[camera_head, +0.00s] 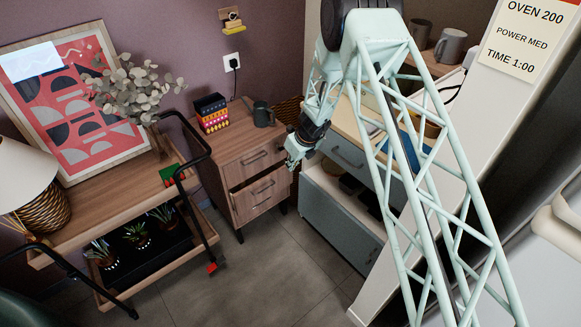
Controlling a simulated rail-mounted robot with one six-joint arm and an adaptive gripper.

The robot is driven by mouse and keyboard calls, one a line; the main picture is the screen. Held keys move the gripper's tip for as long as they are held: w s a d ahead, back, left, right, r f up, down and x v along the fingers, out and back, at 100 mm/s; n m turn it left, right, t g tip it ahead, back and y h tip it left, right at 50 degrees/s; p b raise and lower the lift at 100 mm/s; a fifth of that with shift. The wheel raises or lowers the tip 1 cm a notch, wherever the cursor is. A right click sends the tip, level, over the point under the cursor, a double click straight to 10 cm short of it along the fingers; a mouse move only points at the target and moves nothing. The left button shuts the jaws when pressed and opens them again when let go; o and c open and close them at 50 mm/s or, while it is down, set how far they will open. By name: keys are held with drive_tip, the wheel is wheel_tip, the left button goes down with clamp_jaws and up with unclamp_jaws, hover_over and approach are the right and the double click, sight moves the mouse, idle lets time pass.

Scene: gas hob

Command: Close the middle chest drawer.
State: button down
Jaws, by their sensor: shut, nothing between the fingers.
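The wooden chest (231,145) stands against the wall left of centre, with dark handles on its drawer fronts. My gripper (291,161) is shut and empty, pointing down beside the right end of the drawer fronts. It looks apart from the handles, but I cannot tell its exact depth from the drawer.
A dark mug (263,114) and a colourful box (212,117) stand on the chest. A trolley with a black handle (197,140) and plants is close on the left. A grey-blue cabinet (335,222) stands right. Floor (270,265) in front is clear.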

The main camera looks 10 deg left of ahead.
drive_tip(key=shift+f, duration=0.1)
drive_tip(key=s+d+f+n+t+h, duration=0.2)
drive_tip(key=d+f+n+t+h, duration=0.15)
drive_tip(key=d+f+n, duration=0.65)
drive_tip(key=s+a+r+n+t+y, duration=0.1)
drive_tip(key=s+a+r+n+y, duration=0.3)
drive_tip(key=s+a+n+y, duration=0.4)
drive_tip(key=s+a+y, duration=0.1)
drive_tip(key=s+a, duration=0.6)
drive_tip(key=s, duration=0.1)
drive_tip(key=shift+a+b, duration=0.2)
drive_tip(key=shift+b, duration=0.1)
drive_tip(key=shift+w+a+y, duration=0.1)
drive_tip(key=shift+y, duration=0.15)
